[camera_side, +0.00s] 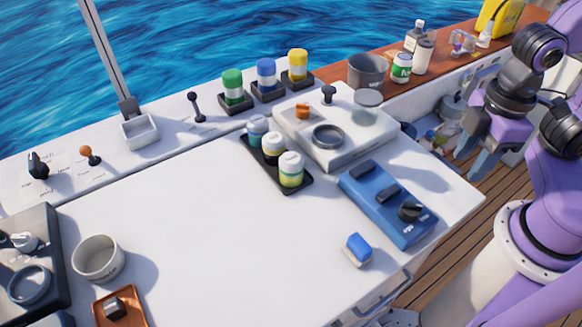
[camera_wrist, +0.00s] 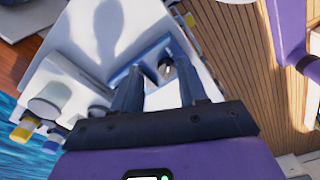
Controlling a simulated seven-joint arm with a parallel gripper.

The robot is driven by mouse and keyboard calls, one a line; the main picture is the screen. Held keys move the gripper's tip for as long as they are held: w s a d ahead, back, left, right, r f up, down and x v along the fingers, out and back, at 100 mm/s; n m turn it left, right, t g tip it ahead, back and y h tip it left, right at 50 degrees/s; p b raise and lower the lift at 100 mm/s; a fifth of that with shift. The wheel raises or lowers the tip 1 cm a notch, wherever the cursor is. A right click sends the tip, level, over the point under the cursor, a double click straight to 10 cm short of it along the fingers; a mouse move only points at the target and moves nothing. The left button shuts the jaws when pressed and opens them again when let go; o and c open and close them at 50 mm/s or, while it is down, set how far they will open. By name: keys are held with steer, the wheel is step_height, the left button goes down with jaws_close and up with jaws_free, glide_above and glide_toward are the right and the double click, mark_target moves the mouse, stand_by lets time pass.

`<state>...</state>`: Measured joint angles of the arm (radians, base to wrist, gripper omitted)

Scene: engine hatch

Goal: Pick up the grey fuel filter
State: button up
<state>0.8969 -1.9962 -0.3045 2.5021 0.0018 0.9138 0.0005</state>
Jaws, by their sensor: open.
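No part is plainly marked as the grey fuel filter. The closest match is a translucent grey cylinder (camera_side: 368,104) on the right of a raised white block (camera_side: 347,150) in the side view. A round grey-white top also shows on that block in the wrist view (camera_wrist: 58,93). Three banded canisters (camera_side: 273,148) stand in a black tray (camera_side: 262,170) left of the block; I cannot tell whether one is the filter. My gripper (camera_side: 475,164) is open and empty. It hangs past the right edge of the white hatch top, apart from these things.
A blue switch box (camera_side: 388,203) with a black knob lies on the hatch near its right edge. Green, blue and yellow canisters (camera_side: 266,80) stand behind. A grey pot (camera_side: 367,71) stands behind the block. The hatch's middle (camera_side: 190,235) is clear.

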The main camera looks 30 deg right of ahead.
steer(key=o, duration=0.8)
steer(key=n+t+h, duration=0.7)
steer(key=n+t, duration=0.5)
steer(key=n, duration=0.5)
glide_toward(291, 161)
steer(key=shift+g, duration=0.3)
steer(key=x, duration=1.1)
steer(key=shift+w+f, duration=0.1)
steer(key=shift+f, duration=0.1)
